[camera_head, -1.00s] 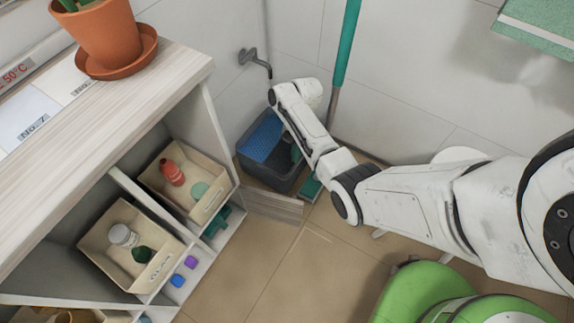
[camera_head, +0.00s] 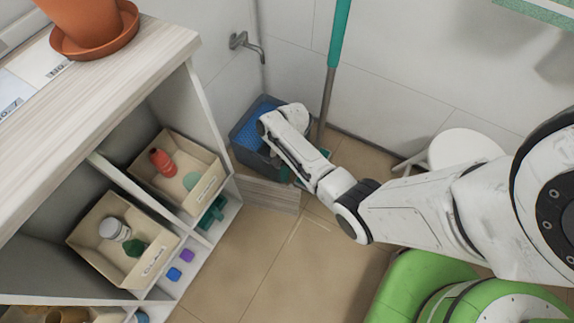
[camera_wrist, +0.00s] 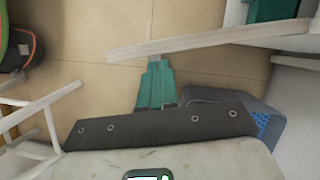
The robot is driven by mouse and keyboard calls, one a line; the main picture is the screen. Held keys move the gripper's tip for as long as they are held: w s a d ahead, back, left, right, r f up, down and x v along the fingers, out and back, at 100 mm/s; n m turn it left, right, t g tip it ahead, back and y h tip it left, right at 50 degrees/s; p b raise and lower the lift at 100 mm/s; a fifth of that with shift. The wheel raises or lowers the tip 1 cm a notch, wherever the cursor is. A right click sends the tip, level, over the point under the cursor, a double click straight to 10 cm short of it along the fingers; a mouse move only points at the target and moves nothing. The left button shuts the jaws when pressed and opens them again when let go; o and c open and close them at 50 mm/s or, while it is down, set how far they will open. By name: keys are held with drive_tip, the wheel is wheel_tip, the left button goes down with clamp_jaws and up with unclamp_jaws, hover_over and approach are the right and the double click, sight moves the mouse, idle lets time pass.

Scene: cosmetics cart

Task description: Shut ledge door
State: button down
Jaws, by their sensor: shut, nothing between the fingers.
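The ledge door (camera_head: 266,193) is a low, pale wood-grain panel at the foot of the cabinet. It stands open, jutting out from the cabinet's lower right corner over the floor. In the wrist view the door (camera_wrist: 205,41) is a long slab crossing the upper right. My gripper (camera_wrist: 157,62) shows there with its teal fingers together and empty. The fingertips are at the slab's lower edge; I cannot tell whether they touch it. In the head view my arm hides most of the gripper, beside the door's outer end.
The white cabinet (camera_head: 140,60) holds trays and a plant pot (camera_head: 85,25). A teal object (camera_head: 212,212) and small blocks lie on its low ledge. A grey-blue bin (camera_head: 243,152) stands behind the door. A pole (camera_head: 336,60) and a white stool (camera_head: 467,150) are nearby. Front floor is clear.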

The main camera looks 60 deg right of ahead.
drive_tip(key=shift+s+a, duration=0.1)
drive_tip(key=shift+a, duration=0.15)
